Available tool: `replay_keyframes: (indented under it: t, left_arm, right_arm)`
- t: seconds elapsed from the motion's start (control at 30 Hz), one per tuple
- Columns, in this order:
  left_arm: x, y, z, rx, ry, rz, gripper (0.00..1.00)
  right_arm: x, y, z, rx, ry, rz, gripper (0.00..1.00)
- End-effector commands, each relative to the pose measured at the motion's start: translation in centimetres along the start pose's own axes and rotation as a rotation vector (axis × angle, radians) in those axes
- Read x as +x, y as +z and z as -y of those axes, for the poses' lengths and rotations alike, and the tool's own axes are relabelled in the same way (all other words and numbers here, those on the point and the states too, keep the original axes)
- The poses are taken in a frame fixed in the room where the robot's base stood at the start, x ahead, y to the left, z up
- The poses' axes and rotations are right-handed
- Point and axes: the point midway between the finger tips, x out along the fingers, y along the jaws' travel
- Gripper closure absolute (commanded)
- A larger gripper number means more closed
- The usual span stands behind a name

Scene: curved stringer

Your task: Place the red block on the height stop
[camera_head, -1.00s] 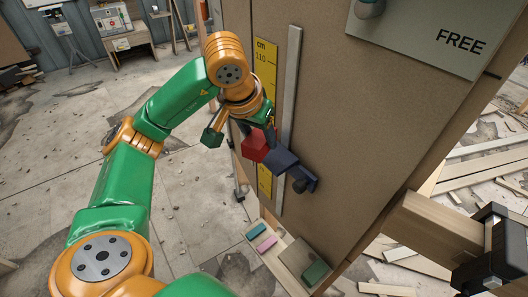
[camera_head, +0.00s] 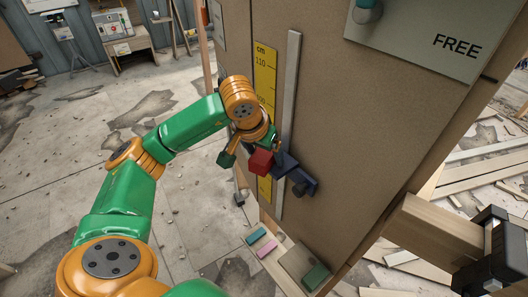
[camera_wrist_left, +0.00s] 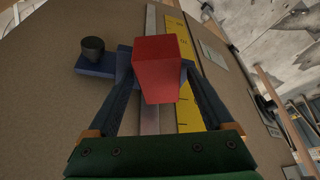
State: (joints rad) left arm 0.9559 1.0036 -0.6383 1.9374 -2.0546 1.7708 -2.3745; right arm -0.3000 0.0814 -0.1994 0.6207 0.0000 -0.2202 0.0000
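The red block (camera_head: 261,162) is between the fingers of my left gripper (camera_head: 251,153), in front of the upright board. In the left wrist view the red block (camera_wrist_left: 158,68) fills the gap between the dark fingers, which look closed on its sides. The height stop (camera_head: 293,176) is a dark blue bracket with a black knob, on a pale vertical rail. The block's right side overlaps the stop's left end in the head view; I cannot tell whether they touch. In the wrist view the stop (camera_wrist_left: 95,66) shows left of and behind the block. My right gripper is not in view.
A yellow centimetre scale (camera_head: 265,75) runs beside the rail (camera_head: 289,80) on the brown board (camera_head: 370,130). Below, a pale ledge (camera_head: 271,262) holds a teal, a pink and a green block. A sign reading FREE (camera_head: 425,35) is at upper right. Open floor lies left.

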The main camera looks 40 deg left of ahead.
Motion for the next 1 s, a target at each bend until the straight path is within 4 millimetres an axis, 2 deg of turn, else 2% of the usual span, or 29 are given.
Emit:
replay_keyframes:
  t: [0.17, 0.27, 0.37, 0.5, 0.6, 0.7, 0.8, 1.0]
  left_arm:
    - [-0.1, 0.0, 0.0, 0.000, 0.000, 0.000, 0.14]
    - [-0.8, -0.3, 0.0, 0.000, 0.001, -0.003, 0.14]
    - [-2.7, -0.3, 0.0, 0.000, 0.001, -0.007, 0.14]
    - [-6.6, -0.4, 0.0, 0.001, 0.001, -0.009, 0.14]
    - [-9.5, -0.4, 0.0, 0.000, 0.000, -0.006, 0.14]
    - [-11.5, -0.4, 0.0, 0.001, -0.001, -0.005, 0.14]
    - [-12.3, -0.3, 0.0, -0.001, -0.001, -0.003, 0.14]
    - [-12.4, -0.1, 0.0, -0.001, 0.000, 0.000, 0.14]
  right_arm:
    - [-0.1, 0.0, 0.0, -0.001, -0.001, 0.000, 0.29]
    - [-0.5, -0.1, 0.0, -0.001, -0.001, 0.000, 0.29]
    - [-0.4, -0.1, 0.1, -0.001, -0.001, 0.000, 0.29]
    - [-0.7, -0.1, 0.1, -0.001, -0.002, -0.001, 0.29]
    - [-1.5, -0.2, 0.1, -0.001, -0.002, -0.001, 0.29]
    - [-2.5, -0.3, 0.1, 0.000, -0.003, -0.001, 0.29]
    - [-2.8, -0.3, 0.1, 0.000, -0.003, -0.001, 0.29]
    - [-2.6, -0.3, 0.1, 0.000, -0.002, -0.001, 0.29]
